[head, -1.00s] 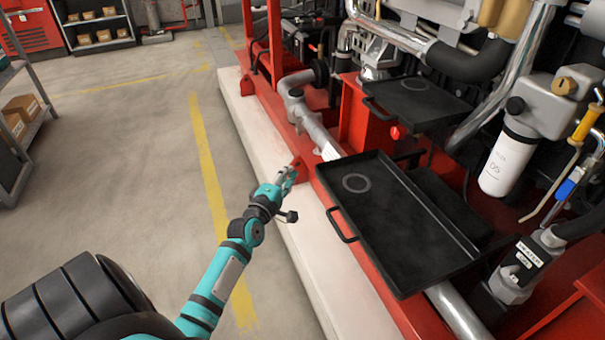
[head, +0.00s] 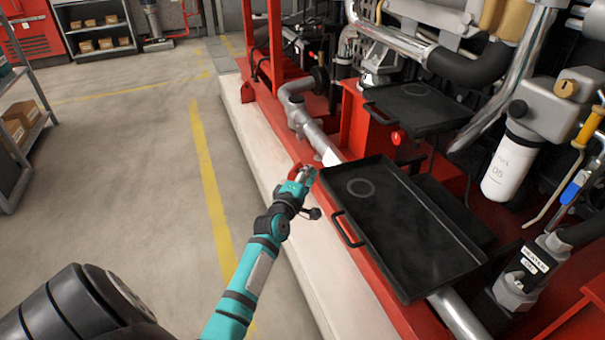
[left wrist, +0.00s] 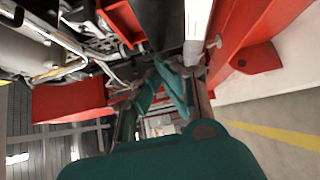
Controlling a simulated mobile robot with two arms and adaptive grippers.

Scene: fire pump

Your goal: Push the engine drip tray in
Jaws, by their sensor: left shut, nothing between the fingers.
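A black rectangular drip tray (head: 405,240) with a raised rim and a ring mark near its far-left corner juts out over the red base frame in the head view. Its handle (head: 345,228) is on the left side, facing the aisle. A second, smaller black tray (head: 425,108) sits farther back; I cannot tell by label which is the engine tray. My left gripper (head: 303,174) is shut and empty, just left of the near tray's far-left corner, apart from the handle. The left wrist view shows its teal fingers (left wrist: 172,88), no tray clearly visible. My right gripper is not in view.
The red base frame (head: 385,300) stands on a pale plinth (head: 262,150). Pipes, a white filter (head: 508,165) and a blue-handled valve (head: 572,190) crowd the right side. Open floor with a yellow line (head: 210,190) lies left. Shelves stand at the far left.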

